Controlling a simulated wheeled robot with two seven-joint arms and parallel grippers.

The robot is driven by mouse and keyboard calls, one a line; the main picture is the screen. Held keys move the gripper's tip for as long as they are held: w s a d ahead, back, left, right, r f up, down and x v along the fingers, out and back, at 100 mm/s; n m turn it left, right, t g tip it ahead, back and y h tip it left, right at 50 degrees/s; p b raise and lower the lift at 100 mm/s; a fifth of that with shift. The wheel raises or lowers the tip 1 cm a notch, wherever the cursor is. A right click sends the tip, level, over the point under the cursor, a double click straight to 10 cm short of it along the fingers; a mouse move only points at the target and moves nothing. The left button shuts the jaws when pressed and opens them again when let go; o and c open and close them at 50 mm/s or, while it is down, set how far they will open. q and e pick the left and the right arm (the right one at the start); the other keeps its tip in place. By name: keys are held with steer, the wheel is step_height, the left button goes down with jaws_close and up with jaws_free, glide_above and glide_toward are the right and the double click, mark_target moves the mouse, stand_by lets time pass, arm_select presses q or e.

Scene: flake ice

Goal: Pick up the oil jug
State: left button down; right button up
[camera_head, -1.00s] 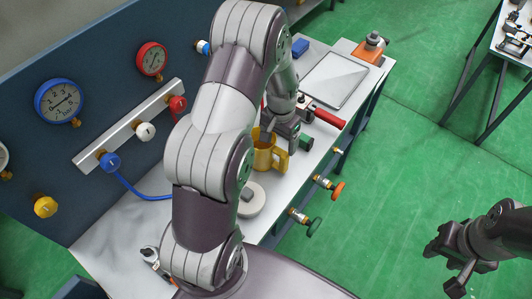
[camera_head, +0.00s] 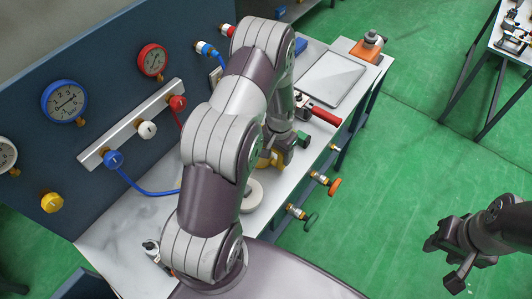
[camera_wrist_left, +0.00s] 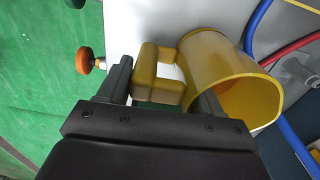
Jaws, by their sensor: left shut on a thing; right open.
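The oil jug (camera_head: 266,161) is a gold-yellow open cylinder with a blocky handle. In the head view it is at the bench's middle, mostly hidden behind my left arm and gripper. In the left wrist view the jug (camera_wrist_left: 222,72) lies at the right, its mouth facing the lower right. My left gripper (camera_head: 279,150) is shut on the jug's handle, one finger on each side of it in the wrist view (camera_wrist_left: 160,92). I cannot tell whether the jug's base touches the bench. My right gripper (camera_head: 443,263) is open and empty over the green floor at the lower right.
The bench (camera_head: 150,215) carries a round pale disc (camera_head: 253,195), a red-handled tool (camera_head: 322,114) and a grey tray (camera_head: 332,80). Valves with orange (camera_head: 335,187) and green knobs stick out from its front. A panel with gauges (camera_head: 65,101) and a blue hose (camera_head: 150,190) stands behind.

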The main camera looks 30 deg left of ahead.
arm_select(q)
steer(key=shift+w+r, duration=0.1)
steer(key=shift+r, duration=0.15)
steer(key=r, duration=0.1)
steer(key=r+b, duration=0.2)
steer(key=shift+w+d+r, duration=0.4)
steer(key=w+d+r+b, duration=0.2)
steer(key=w+d+r, duration=0.4)
steer(key=d, duration=0.2)
steer(key=shift+d+r+b, duration=0.25)
steer(key=shift+r+b, duration=0.05)
steer(key=shift+r, duration=0.05)
steer(key=shift+w, duration=0.1)
steer(key=c, duration=1.1)
jaws_free()
steer(key=shift+c, duration=0.2)
jaws_close()
